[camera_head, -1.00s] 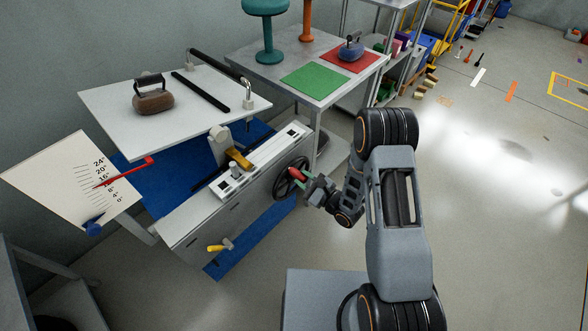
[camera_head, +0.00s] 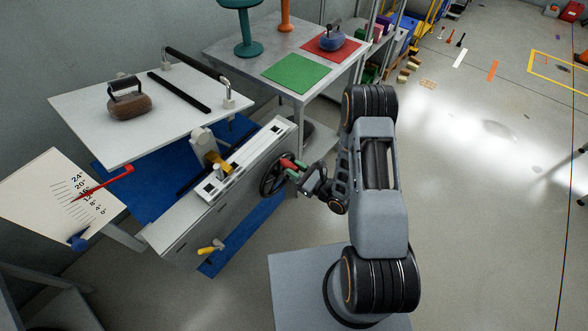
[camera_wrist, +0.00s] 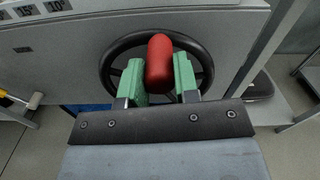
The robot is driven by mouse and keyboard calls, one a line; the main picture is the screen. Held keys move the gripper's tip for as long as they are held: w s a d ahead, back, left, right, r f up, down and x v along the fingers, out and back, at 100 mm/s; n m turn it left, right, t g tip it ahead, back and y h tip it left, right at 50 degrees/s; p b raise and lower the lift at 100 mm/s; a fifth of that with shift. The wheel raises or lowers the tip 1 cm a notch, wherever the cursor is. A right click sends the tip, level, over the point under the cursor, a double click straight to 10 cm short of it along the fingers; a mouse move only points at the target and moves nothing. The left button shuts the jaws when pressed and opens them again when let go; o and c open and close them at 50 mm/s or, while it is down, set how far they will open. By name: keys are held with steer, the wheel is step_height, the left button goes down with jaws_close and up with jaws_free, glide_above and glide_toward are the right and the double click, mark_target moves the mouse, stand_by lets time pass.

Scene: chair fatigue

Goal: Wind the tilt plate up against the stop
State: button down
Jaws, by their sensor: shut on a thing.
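The tilt plate (camera_head: 75,97) is a tilted white board on a bench frame, carrying a brown handled weight (camera_head: 130,103). A red pointer (camera_head: 108,183) lies across the angle scale (camera_head: 45,213), near the 16° mark. The black handwheel (camera_head: 266,183) is on the frame's side; it also shows in the wrist view (camera_wrist: 107,70). My gripper (camera_head: 301,169) is shut on the wheel's red knob (camera_wrist: 159,58), with green fingertips on both sides of it. I cannot tell which part is the stop.
A black bar (camera_head: 178,92) lies on the plate. A grey table (camera_head: 228,47) behind holds a green mat (camera_head: 296,74), a red mat (camera_head: 318,41) and a blue handled weight (camera_head: 333,38). A yellow-handled tool (camera_head: 208,249) sticks out from the frame's front. Floor is open at right.

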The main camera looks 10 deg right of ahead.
steer(key=c, duration=0.9)
jaws_free()
steer(key=shift+o, duration=0.2)
steer(key=v, duration=1.3)
steer(key=shift+s+d, duration=0.3)
